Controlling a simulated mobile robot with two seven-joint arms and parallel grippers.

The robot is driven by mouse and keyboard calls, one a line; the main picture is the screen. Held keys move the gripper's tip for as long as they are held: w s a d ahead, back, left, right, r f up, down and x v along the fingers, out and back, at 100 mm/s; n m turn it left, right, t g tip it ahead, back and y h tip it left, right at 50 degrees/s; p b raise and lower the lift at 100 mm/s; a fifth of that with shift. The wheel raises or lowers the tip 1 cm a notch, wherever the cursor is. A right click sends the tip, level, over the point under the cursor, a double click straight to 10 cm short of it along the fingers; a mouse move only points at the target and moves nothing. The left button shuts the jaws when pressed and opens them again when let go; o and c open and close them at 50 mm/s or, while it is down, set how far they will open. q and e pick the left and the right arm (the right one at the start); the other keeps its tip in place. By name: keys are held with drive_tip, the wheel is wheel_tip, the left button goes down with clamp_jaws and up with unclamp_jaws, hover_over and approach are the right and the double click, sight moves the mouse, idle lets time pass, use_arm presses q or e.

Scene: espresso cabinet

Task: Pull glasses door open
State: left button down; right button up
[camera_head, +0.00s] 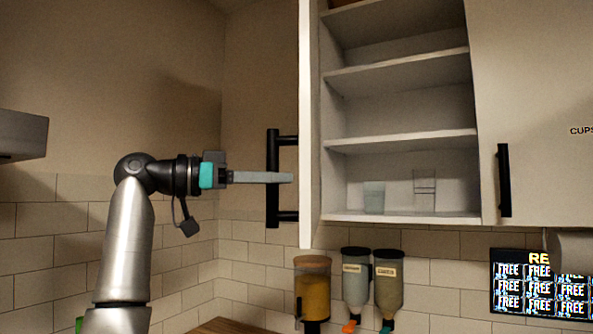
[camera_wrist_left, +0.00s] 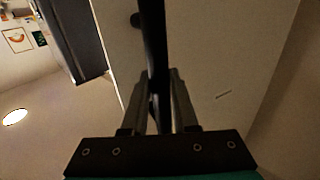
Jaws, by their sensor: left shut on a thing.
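The glasses door (camera_head: 308,120) stands swung out from the cabinet and shows nearly edge-on in the head view. Its black bar handle (camera_head: 272,150) faces left. My left gripper (camera_head: 285,178) reaches in from the left at mid-height of the handle and is shut on it. In the left wrist view the handle (camera_wrist_left: 153,40) runs between the two fingers (camera_wrist_left: 160,85), with the pale door face (camera_wrist_left: 215,60) behind. Behind the door, the open compartment shows shelves (camera_head: 400,142) and two clear glasses on the bottom one (camera_head: 374,197). My right gripper is not in view.
A closed cabinet door marked CUPS (camera_head: 545,100) with a black handle (camera_head: 504,180) is at the right. Below hang several dispensers (camera_head: 312,285). A grey box-like thing (camera_head: 22,135) juts in at the far left. The space left of the open door is clear around my arm.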

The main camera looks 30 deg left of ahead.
use_arm(q)
drive_tip(key=shift+s+a, duration=0.25)
drive_tip(key=shift+a, duration=0.8)
drive_tip(key=c, duration=0.7)
unclamp_jaws()
drive_tip(key=b+v, duration=0.1)
drive_tip(key=v, duration=1.4)
drive_tip(key=shift+s+a, duration=0.1)
drive_tip(key=shift+a, duration=0.05)
